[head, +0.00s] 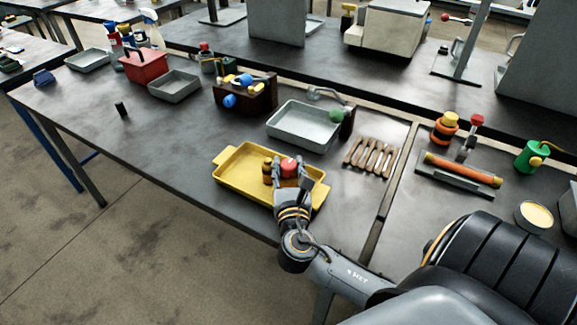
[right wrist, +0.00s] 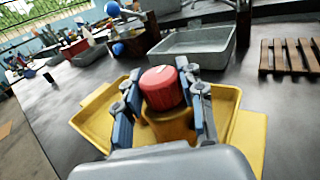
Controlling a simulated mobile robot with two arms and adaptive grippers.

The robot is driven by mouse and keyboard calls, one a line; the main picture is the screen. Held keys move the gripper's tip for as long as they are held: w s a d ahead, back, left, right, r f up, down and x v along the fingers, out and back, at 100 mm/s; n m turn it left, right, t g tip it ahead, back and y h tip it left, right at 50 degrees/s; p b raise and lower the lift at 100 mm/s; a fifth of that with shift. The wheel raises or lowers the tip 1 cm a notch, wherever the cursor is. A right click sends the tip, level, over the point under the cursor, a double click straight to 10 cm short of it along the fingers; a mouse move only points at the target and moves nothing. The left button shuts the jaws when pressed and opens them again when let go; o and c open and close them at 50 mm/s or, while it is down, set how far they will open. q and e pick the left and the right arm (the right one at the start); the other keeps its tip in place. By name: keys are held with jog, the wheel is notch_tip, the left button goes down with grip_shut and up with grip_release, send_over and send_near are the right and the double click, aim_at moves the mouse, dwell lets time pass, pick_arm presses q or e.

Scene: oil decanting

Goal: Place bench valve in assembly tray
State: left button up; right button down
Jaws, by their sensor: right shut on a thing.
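The bench valve has a red knob (head: 289,167) and a brownish body. It is between the fingers of my right gripper (head: 291,177), which is shut on it. In the right wrist view the red knob (right wrist: 162,88) stands up between the two fingers, over a yellow-brown body (right wrist: 172,126). The yellow assembly tray (head: 238,174) lies near the front edge of the bench. The valve is inside the tray's outline; whether it touches the floor of the tray is hidden by the fingers. The tray (right wrist: 91,124) shows on both sides of the gripper. My left gripper is out of view.
A grey tray (head: 302,126) stands just behind the yellow tray. A dark block with blue knobs (head: 245,93), another grey tray (head: 175,87) and a red box (head: 146,66) stand farther left. The bench left of the yellow tray is mostly clear.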

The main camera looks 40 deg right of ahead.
jog(key=c, duration=0.8)
grip_release()
jog(key=shift+f, duration=0.1)
jog(key=b+v, duration=0.1)
jog(key=v, duration=0.9)
jog(key=shift+s+a+b, duration=0.2)
jog(key=shift+a+b, duration=0.1)
jog(key=shift+s+a+r, duration=0.2)
jog(key=shift+s+a, duration=0.2)
jog(key=shift+s, duration=0.2)
